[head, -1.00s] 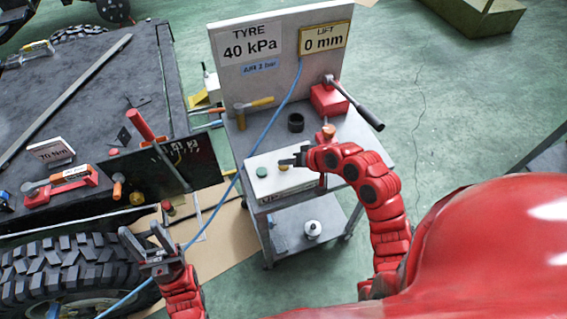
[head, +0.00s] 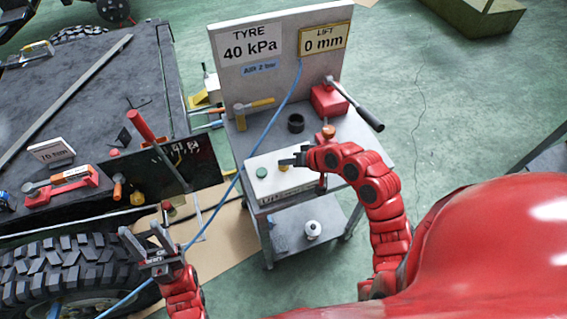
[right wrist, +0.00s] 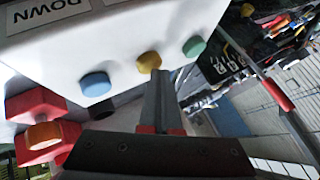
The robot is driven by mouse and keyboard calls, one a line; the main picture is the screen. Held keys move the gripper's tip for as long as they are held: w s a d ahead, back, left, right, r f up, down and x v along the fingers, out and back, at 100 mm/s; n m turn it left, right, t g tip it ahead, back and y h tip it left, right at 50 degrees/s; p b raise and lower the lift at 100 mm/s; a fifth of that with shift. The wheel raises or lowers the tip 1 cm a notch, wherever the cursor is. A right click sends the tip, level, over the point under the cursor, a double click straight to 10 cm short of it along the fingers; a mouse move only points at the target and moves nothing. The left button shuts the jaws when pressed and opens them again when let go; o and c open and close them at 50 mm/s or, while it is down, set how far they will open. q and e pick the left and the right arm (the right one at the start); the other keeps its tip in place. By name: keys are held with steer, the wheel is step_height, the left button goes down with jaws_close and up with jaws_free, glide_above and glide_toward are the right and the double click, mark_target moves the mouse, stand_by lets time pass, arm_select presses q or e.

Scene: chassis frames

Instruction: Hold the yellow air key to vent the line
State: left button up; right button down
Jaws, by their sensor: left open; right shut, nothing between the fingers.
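The yellow air key (right wrist: 149,61) is a round button on a white box, between a blue key (right wrist: 95,84) and a green key (right wrist: 194,47). In the head view the yellow key (head: 283,167) is partly covered by my right gripper (head: 291,161). My right gripper is shut and empty. In the right wrist view its fingertips (right wrist: 155,76) meet the yellow key's edge; I cannot tell whether they press it. The white box (head: 300,183) sits on a grey cart. My left gripper (head: 146,236) is open and empty, above the big tyre's right side.
A board on the cart (head: 360,140) reads TYRE 40 kPa, LIFT 0 mm and AIR 2 bar. The big tyre (head: 50,262) is at lower left.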

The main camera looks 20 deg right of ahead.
mark_target(286, 167)
steer(key=shift+r+p, duration=0.45)
steer(key=shift+r, duration=0.3)
step_height(286, 167, up, 5)
steer(key=p, duration=0.4)
steer(key=shift+w, duration=0.1)
